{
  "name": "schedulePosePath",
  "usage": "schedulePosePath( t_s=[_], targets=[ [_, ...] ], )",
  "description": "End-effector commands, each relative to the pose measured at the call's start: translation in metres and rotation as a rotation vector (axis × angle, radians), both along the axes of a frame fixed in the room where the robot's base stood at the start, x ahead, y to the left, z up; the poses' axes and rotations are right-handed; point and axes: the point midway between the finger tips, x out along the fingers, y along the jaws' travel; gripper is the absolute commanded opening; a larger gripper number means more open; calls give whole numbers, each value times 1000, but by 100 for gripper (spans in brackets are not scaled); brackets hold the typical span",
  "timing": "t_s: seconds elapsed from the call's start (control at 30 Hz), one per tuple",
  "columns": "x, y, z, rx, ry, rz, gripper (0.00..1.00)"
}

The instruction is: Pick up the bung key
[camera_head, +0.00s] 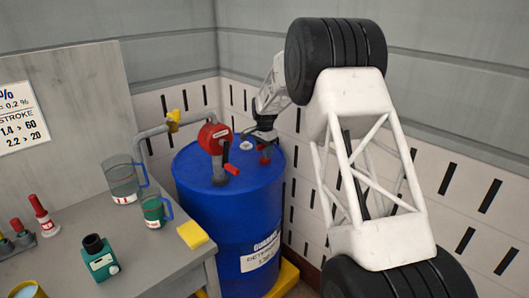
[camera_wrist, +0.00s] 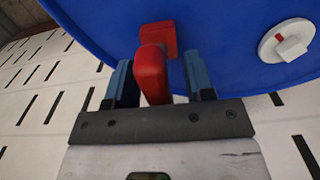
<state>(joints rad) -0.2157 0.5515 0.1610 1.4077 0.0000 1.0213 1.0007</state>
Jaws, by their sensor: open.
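A red tool, which I take to be the bung key (camera_head: 265,158), is at the right part of the blue drum's top (camera_head: 205,165). In the wrist view the red bung key (camera_wrist: 151,75) rises between my two blue fingers, with a red block behind it against the blue drum (camera_wrist: 225,30). My gripper (camera_head: 264,142) is right above and around the key. In the wrist view my gripper (camera_wrist: 157,60) is open, with a gap visible on each side of the key. The key's lower end is partly hidden by the gripper body.
A red pump (camera_head: 214,138) with a crank and grey pipe stands on the drum, left of my gripper. A white bung (camera_wrist: 288,42) sits on the drum top. Slotted walls stand close behind.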

Motion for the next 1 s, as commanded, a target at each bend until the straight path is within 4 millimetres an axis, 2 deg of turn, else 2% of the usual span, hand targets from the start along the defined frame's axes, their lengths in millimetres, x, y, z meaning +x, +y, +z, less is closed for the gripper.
schedulePosePath(
  t_s=[0.07, 0.37, 0.8, 1.0],
  targets=[
    [0, 0, 0, 0, 0, 0, 47],
    [0, 0, 0, 0, 0, 0, 1],
    [0, 0, 1, 1, -1, 0, 0],
    [0, 0, 10, 1, -2, 0, 0]
  ],
)
